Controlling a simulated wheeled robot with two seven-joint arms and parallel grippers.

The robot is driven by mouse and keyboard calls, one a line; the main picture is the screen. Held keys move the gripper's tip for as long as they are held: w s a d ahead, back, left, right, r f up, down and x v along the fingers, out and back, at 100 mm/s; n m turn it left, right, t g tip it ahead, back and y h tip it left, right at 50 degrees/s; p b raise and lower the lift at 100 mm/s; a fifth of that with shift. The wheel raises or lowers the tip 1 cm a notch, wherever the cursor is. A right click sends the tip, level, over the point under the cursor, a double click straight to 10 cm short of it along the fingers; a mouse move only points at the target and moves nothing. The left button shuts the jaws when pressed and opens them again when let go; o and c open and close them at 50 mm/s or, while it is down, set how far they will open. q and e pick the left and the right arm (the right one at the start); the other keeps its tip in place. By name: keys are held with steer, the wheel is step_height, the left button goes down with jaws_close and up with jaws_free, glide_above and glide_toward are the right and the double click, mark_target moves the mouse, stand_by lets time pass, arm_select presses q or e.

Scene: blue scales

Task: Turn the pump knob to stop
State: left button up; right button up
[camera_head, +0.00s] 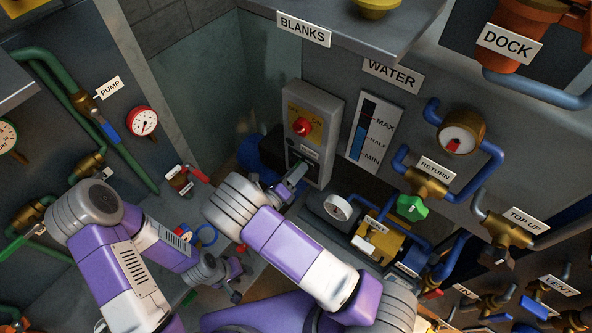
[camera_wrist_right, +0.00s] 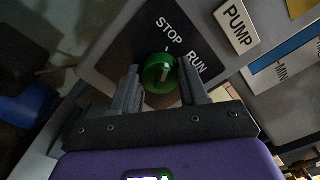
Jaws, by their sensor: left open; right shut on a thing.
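The green pump knob (camera_wrist_right: 159,74) is in the right wrist view, on a dark plate lettered STOP (camera_wrist_right: 170,30) and RUN (camera_wrist_right: 196,63). Its pale mark points roughly up the picture, towards a small tick near STOP; I cannot tell exactly which setting it is at. My right gripper (camera_wrist_right: 163,88) has a finger on each side of the knob and is shut on it. In the head view my right gripper (camera_head: 291,174) is at the lower front of the grey control box (camera_head: 322,105), and the knob is hidden. My left gripper (camera_head: 232,283) is low, away from the box, and open.
A red knob (camera_head: 302,126) on a yellow plate sits above the right gripper on the same box. A water gauge (camera_head: 374,130) stands right of it. Pipes, a green valve handle (camera_head: 411,207) and a yellow unit (camera_head: 380,240) crowd the right. A shelf (camera_head: 350,30) overhangs above.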

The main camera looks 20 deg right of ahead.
stand_by(0.4)
steer(key=o, duration=1.1)
steer(key=shift+c, duration=0.2)
steer(key=b+v, duration=0.1)
steer(key=v, duration=0.6)
steer(key=shift+s+a, duration=0.2)
steer(key=shift+s, duration=0.05)
